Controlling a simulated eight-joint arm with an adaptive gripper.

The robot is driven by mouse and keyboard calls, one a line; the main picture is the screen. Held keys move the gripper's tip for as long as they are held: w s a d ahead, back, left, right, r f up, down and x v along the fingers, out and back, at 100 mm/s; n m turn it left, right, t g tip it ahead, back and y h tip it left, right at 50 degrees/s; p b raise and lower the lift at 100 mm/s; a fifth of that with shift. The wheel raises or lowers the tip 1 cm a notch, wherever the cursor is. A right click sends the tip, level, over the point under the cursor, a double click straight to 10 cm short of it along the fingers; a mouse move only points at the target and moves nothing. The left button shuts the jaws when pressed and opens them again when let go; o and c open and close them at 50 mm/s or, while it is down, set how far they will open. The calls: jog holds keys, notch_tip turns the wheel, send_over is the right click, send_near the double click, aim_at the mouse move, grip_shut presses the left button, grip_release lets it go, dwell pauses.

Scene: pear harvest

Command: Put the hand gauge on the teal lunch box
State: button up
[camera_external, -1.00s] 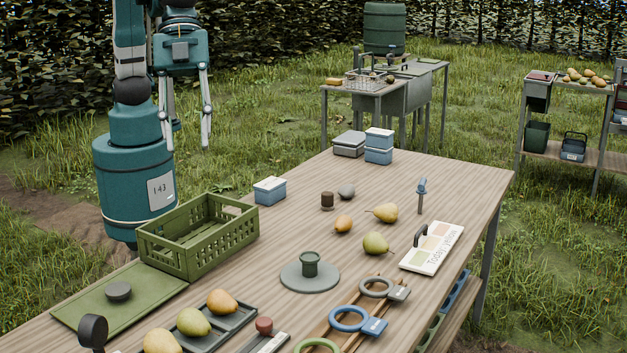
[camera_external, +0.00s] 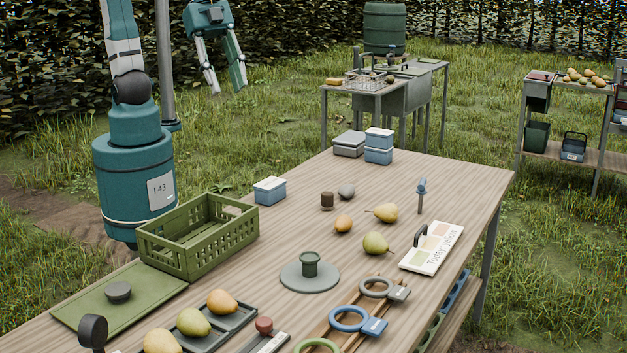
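My gripper (camera_external: 227,88) hangs open and empty at the upper left, above the grass and well away from the table. Which item is the hand gauge is not certain: a small blue-handled tool (camera_external: 421,188) stands upright at the table's right side, and ring gauges with tags lie at the front, one blue (camera_external: 349,319) and one grey (camera_external: 376,287). Lidded boxes stand on the table: a blue one with a pale lid (camera_external: 269,193) behind the green crate, a stacked blue pair (camera_external: 378,155), and a grey one (camera_external: 349,149). I cannot tell which is the teal lunch box.
The green crate (camera_external: 198,240) stands at the table's left edge. Loose pears (camera_external: 376,244), a grey disc with a green cup (camera_external: 310,276), a colour card (camera_external: 433,247) and a tray of pears (camera_external: 231,321) occupy the table (camera_external: 285,225). Bare wood lies around the boxes.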

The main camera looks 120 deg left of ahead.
jog(key=s+a+f+n+y, duration=0.1)
jog(key=s+a+f+n, duration=0.1)
jog(key=s+a, duration=0.6)
jog(key=s+a+f+n+t+y, duration=0.1)
jog(key=s+a+f+n, duration=0.1)
jog(key=s+a, duration=0.6)
jog(key=shift+s+a+f+n+t, duration=0.2)
jog(key=shift+a+f+n+t, duration=0.1)
jog(key=shift+a+f, duration=0.25)
